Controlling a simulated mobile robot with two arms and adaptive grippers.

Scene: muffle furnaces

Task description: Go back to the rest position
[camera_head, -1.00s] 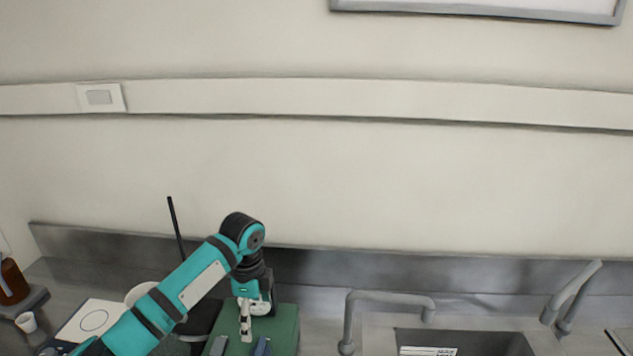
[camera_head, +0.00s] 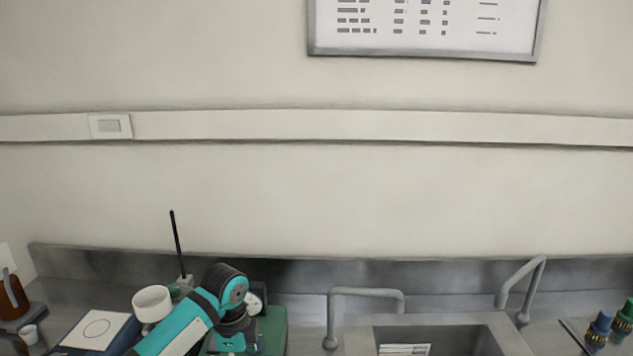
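My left arm (camera_head: 190,325) comes in from the bottom left and bends down at its black wrist over a green device. Its lowest visible part is a teal wrist link at the bottom edge, so the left gripper's fingers are cut off below the picture. I cannot see whether it holds anything. My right arm and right gripper are not in view.
The green device (camera_head: 274,328) has a round dial beside my wrist. A white bowl (camera_head: 152,303) and thin black rod (camera_head: 177,245) stand left. A sink (camera_head: 440,340) with faucets lies right; blue- and green-capped bottles (camera_head: 600,328) stand far right.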

